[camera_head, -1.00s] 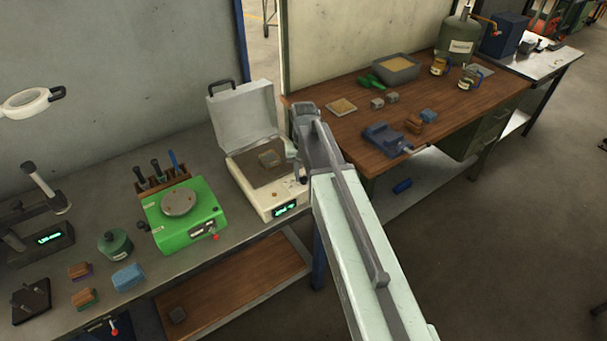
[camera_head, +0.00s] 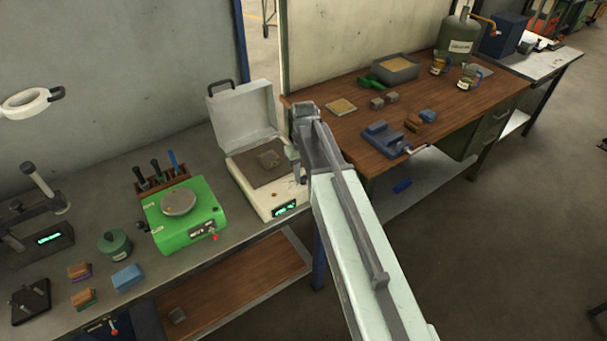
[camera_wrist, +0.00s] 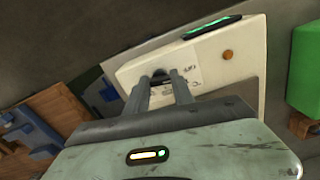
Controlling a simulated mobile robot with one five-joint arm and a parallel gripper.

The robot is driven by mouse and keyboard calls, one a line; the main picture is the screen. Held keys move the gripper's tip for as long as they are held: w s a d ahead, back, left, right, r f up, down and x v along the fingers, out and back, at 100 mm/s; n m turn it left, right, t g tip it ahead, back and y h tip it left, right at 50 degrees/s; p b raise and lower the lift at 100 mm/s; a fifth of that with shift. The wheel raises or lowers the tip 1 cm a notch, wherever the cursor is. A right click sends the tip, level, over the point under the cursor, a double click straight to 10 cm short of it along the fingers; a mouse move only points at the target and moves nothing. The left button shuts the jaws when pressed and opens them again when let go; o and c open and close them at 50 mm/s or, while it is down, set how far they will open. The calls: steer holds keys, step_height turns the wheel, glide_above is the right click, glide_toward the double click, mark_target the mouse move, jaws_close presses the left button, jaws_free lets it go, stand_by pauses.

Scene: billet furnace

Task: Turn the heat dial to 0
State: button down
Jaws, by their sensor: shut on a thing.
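The cream furnace (camera_head: 262,198) stands on the grey bench with its lid (camera_head: 243,115) raised. In the head view my gripper (camera_head: 294,160) hides the dial.
A small orange knob (camera_wrist: 228,54) sits on the furnace beside the display. A green hotplate (camera_head: 186,222) stands left of the furnace. A wooden bench with a blue vise (camera_head: 387,138) is to the right. My arm crosses the gap between the benches.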

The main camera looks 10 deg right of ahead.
mark_target(303, 177)
steer(key=c, duration=1.1)
jaws_free()
step_height(303, 177, up, 8)
steer(key=p, duration=0.8)
steer(key=shift+f, duration=0.1)
